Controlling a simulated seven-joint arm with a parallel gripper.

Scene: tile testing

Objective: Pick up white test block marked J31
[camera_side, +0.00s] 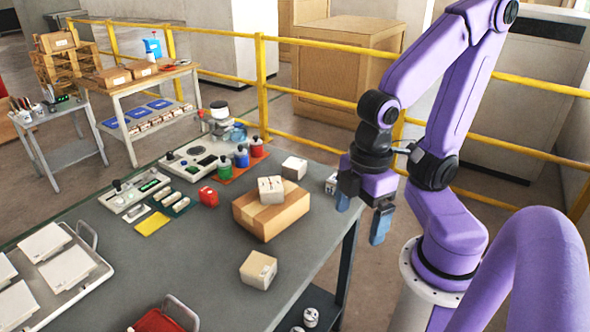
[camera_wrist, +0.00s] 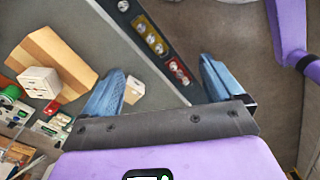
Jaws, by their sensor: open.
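Several pale blocks lie on the grey table, and I cannot read J31 on any of them. One white block (camera_side: 271,190) sits on a cardboard box (camera_side: 270,222); it also shows in the wrist view (camera_wrist: 40,82). Another block (camera_side: 294,168) stands behind the box, and a tan-sided one (camera_side: 258,270) stands in front of it. A small white block (camera_side: 331,184) is near the table's right edge, partly hidden by my gripper. My gripper (camera_side: 361,215) is open and empty, beside the table's right edge. In the wrist view its blue fingers (camera_wrist: 160,80) are wide apart.
A tray of white slabs (camera_side: 85,290) is at the table's left front. Instruments (camera_side: 192,160), colored canisters (camera_side: 241,157) and a red item (camera_side: 208,196) stand behind the box. A yellow railing (camera_side: 330,105) runs behind. The table's middle is mostly clear.

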